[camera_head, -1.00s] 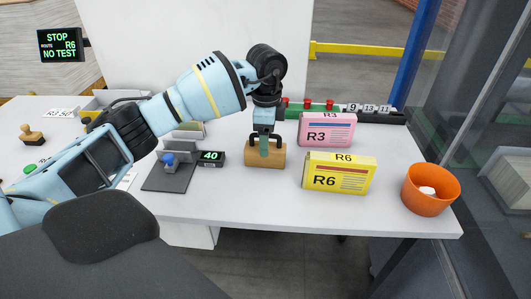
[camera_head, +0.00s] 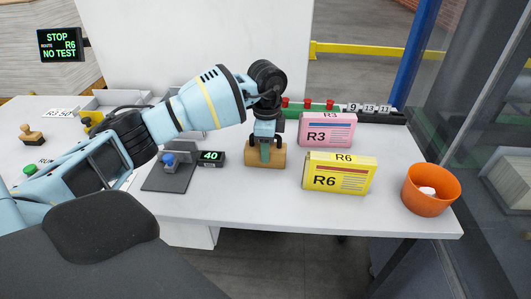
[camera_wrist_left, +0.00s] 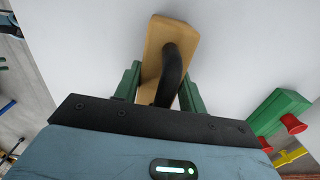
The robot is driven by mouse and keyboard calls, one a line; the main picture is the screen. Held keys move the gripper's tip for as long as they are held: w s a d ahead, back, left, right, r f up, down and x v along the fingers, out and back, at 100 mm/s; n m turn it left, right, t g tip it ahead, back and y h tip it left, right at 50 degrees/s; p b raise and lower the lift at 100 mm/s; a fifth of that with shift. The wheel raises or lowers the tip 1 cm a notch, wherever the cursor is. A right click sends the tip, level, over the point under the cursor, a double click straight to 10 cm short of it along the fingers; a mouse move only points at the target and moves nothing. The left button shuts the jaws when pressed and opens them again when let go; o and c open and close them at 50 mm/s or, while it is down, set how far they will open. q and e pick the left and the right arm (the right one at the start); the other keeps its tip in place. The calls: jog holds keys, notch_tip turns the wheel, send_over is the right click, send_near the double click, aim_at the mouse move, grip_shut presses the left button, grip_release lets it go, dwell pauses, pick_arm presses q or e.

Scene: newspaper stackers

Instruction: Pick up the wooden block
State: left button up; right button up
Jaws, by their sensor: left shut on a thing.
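The wooden block (camera_head: 279,158) is light brown with a black handle on top. It is at the middle of the white table (camera_head: 240,200), left of the yellow R6 bundle, and appears to rest on the tabletop. My left gripper (camera_head: 265,152) comes down on it from above with its green fingers shut on it. In the left wrist view the wooden block (camera_wrist_left: 154,50) and its black handle lie between the green fingers of my gripper (camera_wrist_left: 160,92). The fingers hide part of the block. My right gripper does not show.
A pink R3 bundle (camera_head: 327,133) and a yellow R6 bundle (camera_head: 338,175) stand right of the block. An orange bowl (camera_head: 428,197) is near the right edge. A display reading 40 (camera_head: 210,158) and a dark plate (camera_head: 168,180) lie to the left.

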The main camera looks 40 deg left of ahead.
pick_arm(q)
jog(key=shift+r, duration=5.05)
